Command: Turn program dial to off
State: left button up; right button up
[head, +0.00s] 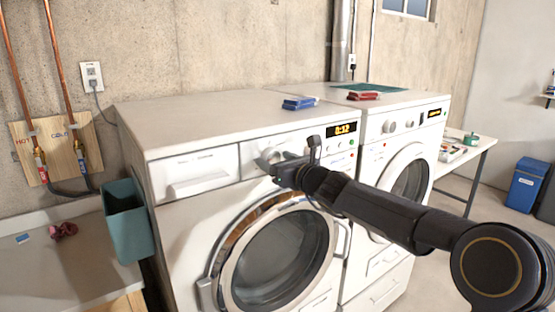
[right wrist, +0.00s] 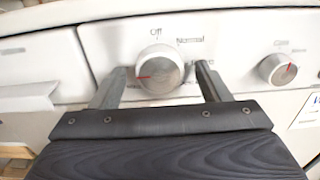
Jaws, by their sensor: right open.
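The program dial (right wrist: 159,68) is a round silver-white knob on the front panel of the left washer (head: 195,150). Its red mark points left, while the "Off" label is straight above it and "Normal" is to the upper right. My right gripper (right wrist: 160,76) is open, with one finger on each side of the dial and visible gaps between. In the head view the right gripper (head: 268,163) is at the panel, partly covering the dial (head: 271,154). My left gripper is not in view.
The washer's display (head: 341,129) is lit. A detergent drawer (head: 195,172) is to the left and the round door (head: 280,258) below. A second machine (head: 405,122) stands at right.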

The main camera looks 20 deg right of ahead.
jog(key=c, duration=1)
jog(key=shift+n, duration=0.3)
